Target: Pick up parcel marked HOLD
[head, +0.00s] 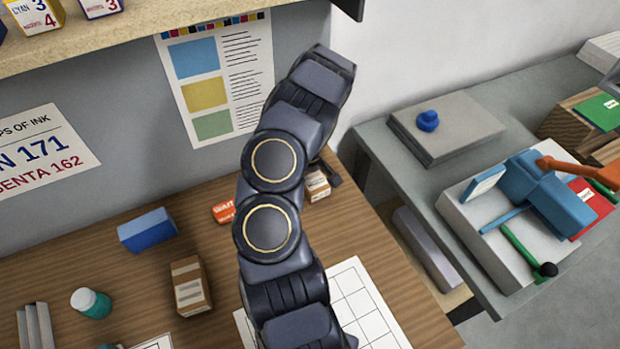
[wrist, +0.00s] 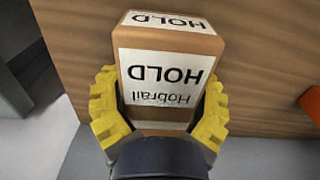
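The parcel marked HOLD (wrist: 165,77) is a brown box with white labels, which read upside down in the wrist view. One label also says Hobrail. My gripper (wrist: 160,105) has its yellow fingers on both sides of the parcel, with no clear gap, so it looks shut on it. In the head view the parcel (head: 317,184) shows partly behind my arm, at the back right of the wooden table. I cannot tell whether it rests on the table or is slightly raised. My arm hides most of the gripper there.
An orange box (head: 223,212) lies just left of my arm. A white grid sheet (head: 365,310) lies at the front. A grey side table (head: 400,165) stands right.

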